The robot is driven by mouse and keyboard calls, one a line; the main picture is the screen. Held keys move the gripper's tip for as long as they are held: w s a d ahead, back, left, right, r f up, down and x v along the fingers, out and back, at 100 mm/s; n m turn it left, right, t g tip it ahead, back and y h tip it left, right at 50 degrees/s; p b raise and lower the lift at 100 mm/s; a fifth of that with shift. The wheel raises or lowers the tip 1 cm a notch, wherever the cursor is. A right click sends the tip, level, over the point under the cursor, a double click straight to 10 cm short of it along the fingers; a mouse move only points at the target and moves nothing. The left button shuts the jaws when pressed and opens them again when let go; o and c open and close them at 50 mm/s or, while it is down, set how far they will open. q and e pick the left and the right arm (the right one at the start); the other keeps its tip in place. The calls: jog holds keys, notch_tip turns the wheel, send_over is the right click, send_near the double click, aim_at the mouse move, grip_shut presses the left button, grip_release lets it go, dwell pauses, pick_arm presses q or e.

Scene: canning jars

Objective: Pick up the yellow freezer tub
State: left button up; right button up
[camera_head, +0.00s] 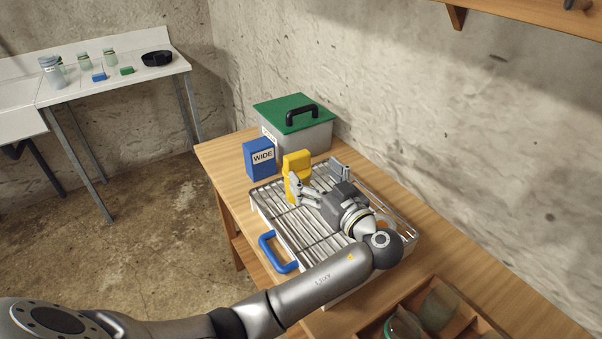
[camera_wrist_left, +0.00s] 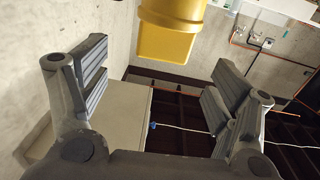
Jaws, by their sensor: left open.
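The yellow freezer tub (camera_head: 297,160) is near the far left end of the wire rack, beside the blue box. The left gripper partly covers its lower part, so I cannot tell exactly what it rests on. My left gripper (camera_head: 316,178) is open above the rack, with its fingers pointing toward the tub. In the left wrist view the yellow tub (camera_wrist_left: 168,38) shows at the top, cut off by the frame edge, centred between the spread fingers (camera_wrist_left: 158,95) and beyond them. I see nothing held between the fingers. The right gripper is not in view.
The wire rack (camera_head: 400,221) with a blue handle (camera_head: 272,254) lies on the wooden table (camera_head: 470,268). A blue "WIDE" box (camera_head: 259,160) and a grey bin with green lid (camera_head: 280,108) stand behind. A wooden crate (camera_head: 372,328) with jars is in front. A wall rises along the table.

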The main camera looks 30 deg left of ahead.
aim_at(299, 159)
pick_arm(q)
jog(key=shift+w+a+r, duration=0.15)
jog(key=shift+a, duration=0.4)
jog(key=shift+w+a+r, duration=0.1)
jog(key=shift+w+a, duration=0.05)
jog(key=shift+a, duration=0.35)
jog(key=shift+w+a+f+p, duration=0.1)
jog(key=shift+w+a+p, duration=0.1)
jog(key=shift+w+p, duration=0.1)
jog(key=p+x, duration=0.2)
jog(key=x, duration=0.2)
jog(key=shift+a+r, duration=0.2)
jog(key=shift+w+a+f, duration=0.15)
jog(key=shift+w+a, duration=0.15)
jog(key=shift+a, duration=0.05)
jog(key=shift+d, duration=0.1)
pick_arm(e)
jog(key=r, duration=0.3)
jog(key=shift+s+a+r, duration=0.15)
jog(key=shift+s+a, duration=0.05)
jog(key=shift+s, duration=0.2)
pick_arm(q)
jog(key=c, duration=1.4)
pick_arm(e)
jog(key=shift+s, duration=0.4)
